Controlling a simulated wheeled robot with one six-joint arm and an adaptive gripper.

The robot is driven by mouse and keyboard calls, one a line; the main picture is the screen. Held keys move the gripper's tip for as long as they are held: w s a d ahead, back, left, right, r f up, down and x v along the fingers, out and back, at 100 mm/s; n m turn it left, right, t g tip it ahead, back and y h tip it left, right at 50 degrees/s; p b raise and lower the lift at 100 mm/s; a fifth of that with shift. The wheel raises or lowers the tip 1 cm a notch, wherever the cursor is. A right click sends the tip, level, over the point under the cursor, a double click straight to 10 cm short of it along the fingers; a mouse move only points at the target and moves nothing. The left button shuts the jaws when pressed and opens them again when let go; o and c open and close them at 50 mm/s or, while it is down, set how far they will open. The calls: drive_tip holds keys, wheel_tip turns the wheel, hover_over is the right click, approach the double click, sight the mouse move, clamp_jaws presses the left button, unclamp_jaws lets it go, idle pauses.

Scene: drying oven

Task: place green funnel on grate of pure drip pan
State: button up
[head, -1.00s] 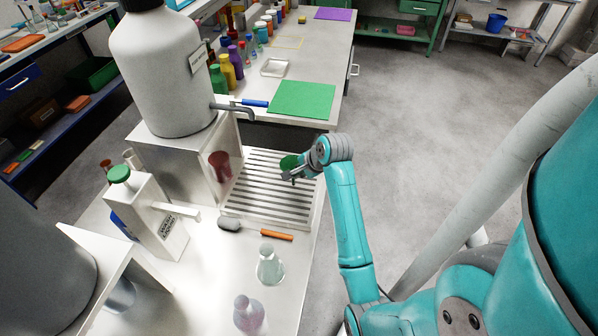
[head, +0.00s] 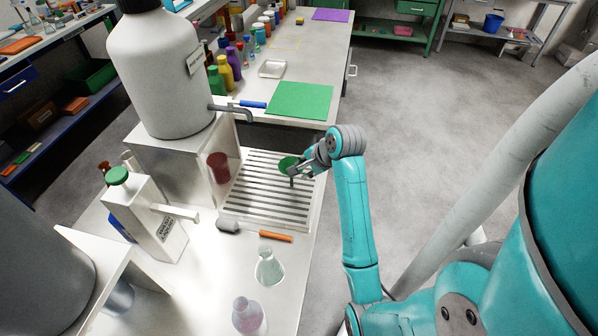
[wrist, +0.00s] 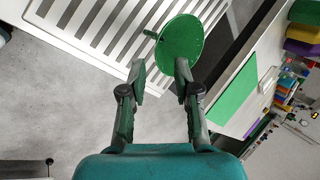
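The green funnel (head: 288,164) is over the right part of the slatted grate (head: 262,207) in the head view, its stem pointing down. In the wrist view the funnel (wrist: 180,42) shows as a round green face just beyond the fingertips, its lower edge at the right finger. My gripper (wrist: 160,70) has its two fingers apart. I cannot tell whether the funnel touches the grate or rests against a finger. The drip pan with the grate stands beside a metal box under the tap (head: 232,110) of a large white tank (head: 163,75).
A brush with an orange handle (head: 262,233) lies in front of the grate. A clear flask (head: 268,267) and a purplish flask (head: 247,315) stand nearer. A white container with a green cap (head: 148,215) is at left. A green mat (head: 301,99) lies on the far table.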

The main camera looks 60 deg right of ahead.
drive_tip(key=v, duration=0.6)
drive_tip(key=shift+s, duration=0.1)
idle(0.5)
